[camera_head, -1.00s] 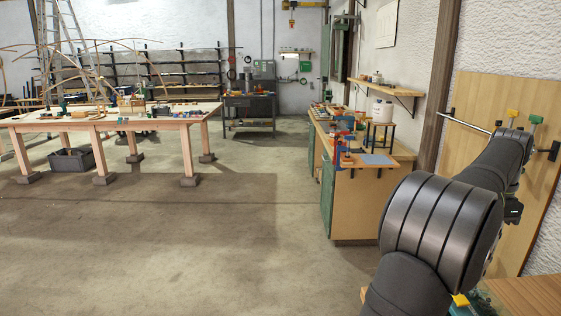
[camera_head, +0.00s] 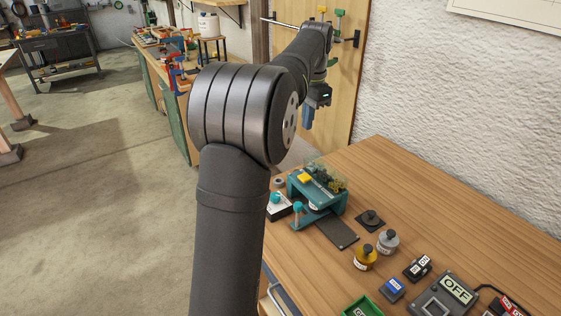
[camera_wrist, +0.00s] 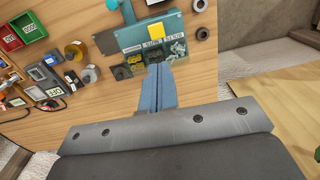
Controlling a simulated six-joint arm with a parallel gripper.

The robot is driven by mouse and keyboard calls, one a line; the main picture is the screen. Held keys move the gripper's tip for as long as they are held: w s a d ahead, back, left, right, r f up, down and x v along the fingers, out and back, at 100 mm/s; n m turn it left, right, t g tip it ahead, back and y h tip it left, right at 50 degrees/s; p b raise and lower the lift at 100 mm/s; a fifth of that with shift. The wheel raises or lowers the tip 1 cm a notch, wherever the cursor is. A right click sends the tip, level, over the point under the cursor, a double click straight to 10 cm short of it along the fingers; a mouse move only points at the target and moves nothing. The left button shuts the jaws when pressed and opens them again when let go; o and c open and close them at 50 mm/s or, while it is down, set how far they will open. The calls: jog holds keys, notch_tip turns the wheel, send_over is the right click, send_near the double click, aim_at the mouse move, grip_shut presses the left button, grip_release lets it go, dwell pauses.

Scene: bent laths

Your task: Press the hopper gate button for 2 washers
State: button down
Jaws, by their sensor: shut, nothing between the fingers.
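A teal hopper device (camera_head: 316,195) stands on the wooden bench, with a clear bin of small parts at its back. A yellow block (camera_head: 305,178) sits on its top; it also shows in the wrist view (camera_wrist: 157,48). A white box with a round teal button (camera_head: 275,198) is beside the device's left side. I cannot tell which of these is the gate button. A teal-knobbed lever (camera_head: 297,207) stands at the front. My gripper (camera_head: 308,126) is above and behind the device, touching nothing. In the wrist view its blue fingers (camera_wrist: 160,68) are shut and empty.
A small ring (camera_head: 280,183) lies beside the device. The bench's right back is clear.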

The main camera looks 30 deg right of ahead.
aim_at(308, 178)
notch_tip(308, 178, down, 6)
jog(key=s+m+t+y, duration=0.1)
jog(key=m+t, duration=0.5)
jog(key=t, duration=0.2)
jog(key=shift+s+d+f+m+t+y, duration=0.25)
jog(key=shift+m+t+y, duration=0.05)
jog(key=shift+f, duration=4.4)
jog(key=shift+f, duration=0.1)
jog(key=shift+f, duration=0.35)
